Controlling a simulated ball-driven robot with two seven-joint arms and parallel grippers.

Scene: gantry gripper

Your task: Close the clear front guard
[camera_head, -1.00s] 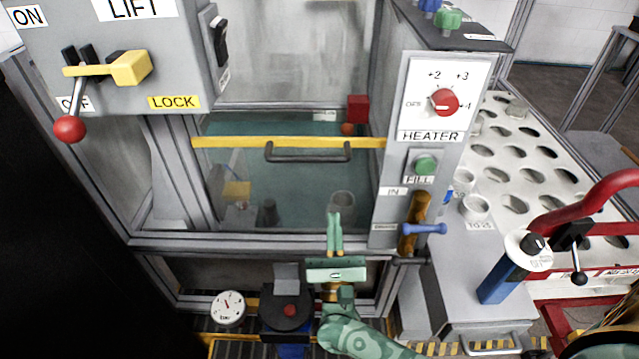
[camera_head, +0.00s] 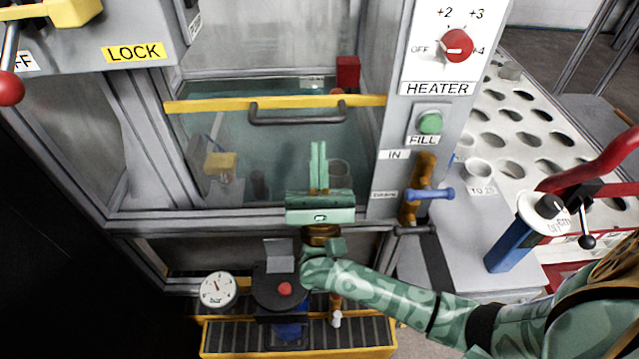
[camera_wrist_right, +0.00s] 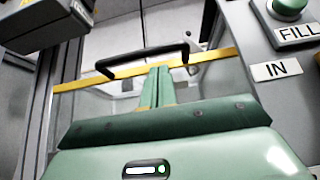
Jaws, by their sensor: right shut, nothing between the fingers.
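The clear front guard (camera_head: 215,140) is a see-through panel with a yellow bar along its top edge. A dark bow handle (camera_head: 297,120) sits just under that bar; the handle also shows in the right wrist view (camera_wrist_right: 143,56). Above the bar the front is open, and the grey frame shows behind. My right gripper (camera_head: 318,148) is shut and empty, fingers pointing up, in front of the panel and just below the handle's right half. My left gripper is not in view.
Right of the guard is a grey control post with a heater dial (camera_head: 457,45), green fill button (camera_head: 430,122) and blue valve handle (camera_head: 432,193). The lift box with its LOCK label (camera_head: 133,52) is upper left. A gauge (camera_head: 217,289) stands below. Inside is a red block (camera_head: 348,72).

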